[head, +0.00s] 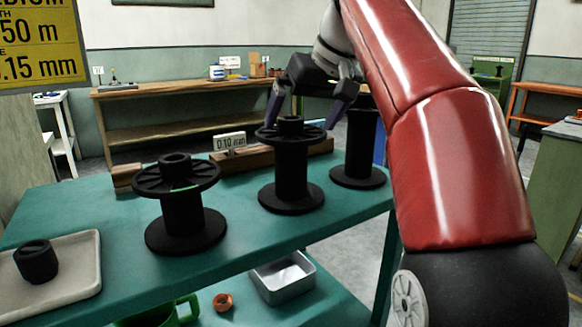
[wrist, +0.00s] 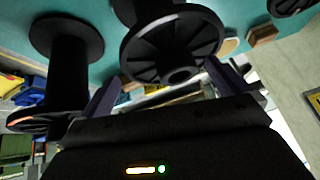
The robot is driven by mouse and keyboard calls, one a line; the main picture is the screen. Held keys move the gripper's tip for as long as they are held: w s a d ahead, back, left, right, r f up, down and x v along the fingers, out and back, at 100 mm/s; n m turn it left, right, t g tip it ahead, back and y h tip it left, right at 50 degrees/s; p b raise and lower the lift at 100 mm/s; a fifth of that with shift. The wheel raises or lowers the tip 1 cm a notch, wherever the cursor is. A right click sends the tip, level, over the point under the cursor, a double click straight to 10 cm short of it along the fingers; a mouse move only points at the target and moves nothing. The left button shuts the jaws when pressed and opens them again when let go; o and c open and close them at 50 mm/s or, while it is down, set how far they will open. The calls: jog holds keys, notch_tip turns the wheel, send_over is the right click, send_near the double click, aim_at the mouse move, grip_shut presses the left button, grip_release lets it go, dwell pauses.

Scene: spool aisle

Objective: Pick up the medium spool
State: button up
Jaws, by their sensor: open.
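Three black spools stand upright on a teal table. They are a left spool (head: 182,213), a middle spool (head: 290,172) and a right spool (head: 359,150) behind my gripper. No size label shows on them, so I cannot tell by marking which is medium. My gripper (head: 306,112) is open, with its purple fingers on either side of the middle spool's top flange and hub. In the wrist view my gripper (wrist: 163,68) has a spool's flange (wrist: 150,50) between and just beyond its fingers. I cannot tell whether they touch it. Another spool (wrist: 67,75) stands to the left there.
A grey tray (head: 75,290) with a small black cylinder (head: 36,261) lies at the table's left. A wooden rail (head: 262,158) with a "0.10 mm" card (head: 229,142) runs behind the spools. A metal bin (head: 283,277) sits on the lower shelf. A yellow sign (head: 40,45) hangs upper left.

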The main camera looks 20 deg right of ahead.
jog(key=c, duration=1.6)
